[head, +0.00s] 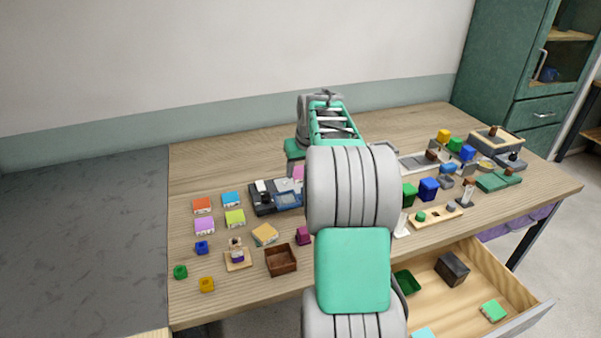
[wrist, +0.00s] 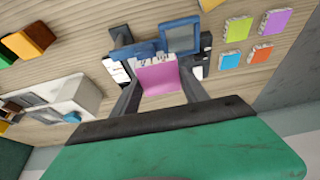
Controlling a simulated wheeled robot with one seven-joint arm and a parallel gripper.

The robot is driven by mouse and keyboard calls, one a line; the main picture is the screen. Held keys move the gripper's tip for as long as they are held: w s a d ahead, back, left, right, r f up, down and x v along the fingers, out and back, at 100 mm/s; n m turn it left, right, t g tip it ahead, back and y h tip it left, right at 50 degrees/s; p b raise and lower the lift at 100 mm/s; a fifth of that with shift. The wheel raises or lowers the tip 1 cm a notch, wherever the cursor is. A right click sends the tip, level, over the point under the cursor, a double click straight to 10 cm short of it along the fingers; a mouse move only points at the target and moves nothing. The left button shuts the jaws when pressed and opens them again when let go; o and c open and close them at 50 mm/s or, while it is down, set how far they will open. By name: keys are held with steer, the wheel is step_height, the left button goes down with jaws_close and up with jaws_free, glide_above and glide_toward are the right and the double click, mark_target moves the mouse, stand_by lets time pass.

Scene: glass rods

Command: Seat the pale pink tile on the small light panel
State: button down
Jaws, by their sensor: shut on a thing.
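The pink tile (wrist: 158,77) is between the two fingers of my gripper (wrist: 160,82) in the wrist view, and the gripper is shut on it. A sliver of the tile (head: 298,173) shows in the head view, left of my arm. A dark device with a blue-framed square (wrist: 180,38), which looks like the small light panel, is just beyond the tile. The device also shows in the head view (head: 288,199), partly hidden by my arm. I cannot tell whether the tile touches it. My fingertips are hidden in the head view.
Orange (head: 202,205), blue (head: 231,199), violet (head: 204,225) and lime (head: 235,218) tiles lie left of the device. A brown box (head: 281,260) stands near the front edge. Blocks and trays crowd the right side. An open drawer (head: 470,285) juts out at front right.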

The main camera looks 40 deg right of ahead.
steer(key=w+d+f+p, duration=0.1)
steer(key=w+d+f, duration=0.15)
steer(key=w, duration=0.25)
steer(key=p, duration=0.2)
glide_above(297, 188)
steer(key=shift+g, duration=0.4)
steer(key=x, duration=0.4)
steer(key=shift+s+a+f, duration=0.2)
steer(key=shift+s+f, duration=0.05)
steer(key=shift+s, duration=0.15)
steer(key=shift+f+b, duration=2.15)
steer(key=shift+f, duration=0.65)
steer(key=shift+c, duration=2.4)
jaws_free()
